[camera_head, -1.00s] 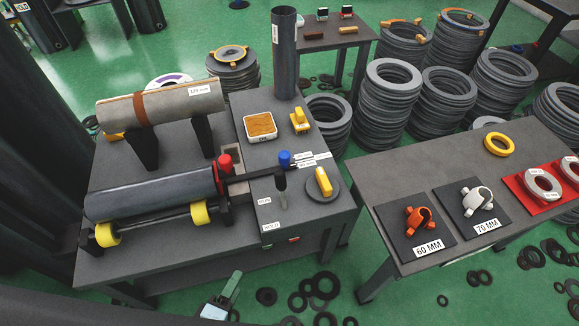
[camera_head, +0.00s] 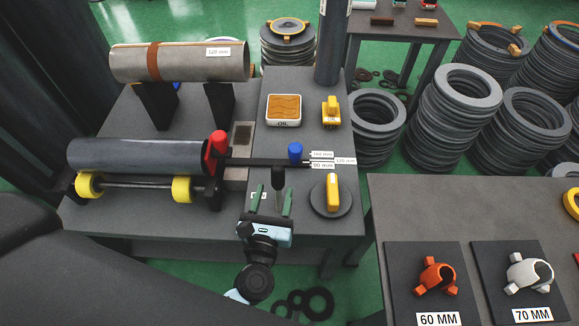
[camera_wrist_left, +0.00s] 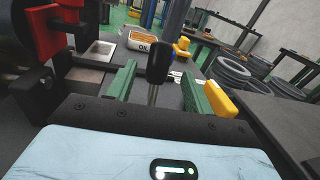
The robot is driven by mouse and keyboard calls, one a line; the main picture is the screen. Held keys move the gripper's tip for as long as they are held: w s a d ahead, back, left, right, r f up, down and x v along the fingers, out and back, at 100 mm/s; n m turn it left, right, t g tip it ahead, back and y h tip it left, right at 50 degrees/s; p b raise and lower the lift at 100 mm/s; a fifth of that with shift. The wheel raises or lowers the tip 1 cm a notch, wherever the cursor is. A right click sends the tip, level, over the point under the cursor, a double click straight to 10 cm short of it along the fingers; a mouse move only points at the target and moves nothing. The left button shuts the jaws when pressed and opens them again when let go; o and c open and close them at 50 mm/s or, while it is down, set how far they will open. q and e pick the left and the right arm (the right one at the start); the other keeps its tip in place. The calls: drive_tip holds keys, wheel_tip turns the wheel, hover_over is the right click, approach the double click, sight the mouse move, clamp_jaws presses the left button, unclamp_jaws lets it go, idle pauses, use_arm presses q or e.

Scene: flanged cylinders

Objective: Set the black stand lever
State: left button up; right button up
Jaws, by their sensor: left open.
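The black stand lever (camera_head: 278,178) has a black knob on a thin metal rod and stands near the front of the bench's right part. In the left wrist view its knob (camera_wrist_left: 158,60) rises upright between two green fingers. My left gripper (camera_head: 274,197) is open, with one finger on each side of the lever. Gaps show between rod and fingers in the left wrist view (camera_wrist_left: 156,88), so it is not gripped. The lever's foot is hidden behind the gripper body. A small white label (camera_head: 257,195) beside it is partly covered. My right gripper is not in view.
A blue knob (camera_head: 295,151) sits behind the lever. A round dark base with a yellow handle (camera_head: 332,192) stands close on its right.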

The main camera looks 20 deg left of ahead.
sight(279, 169)
use_arm(q)
drive_tip(key=shift+w+a+r, duration=0.1)
drive_tip(key=shift+w+a, duration=0.05)
drive_tip(key=shift+w, duration=0.4)
drive_tip(key=w, duration=0.4)
drive_tip(key=w+a, duration=0.1)
drive_tip(key=w, duration=0.1)
drive_tip(key=shift+w, duration=0.35)
clamp_jaws()
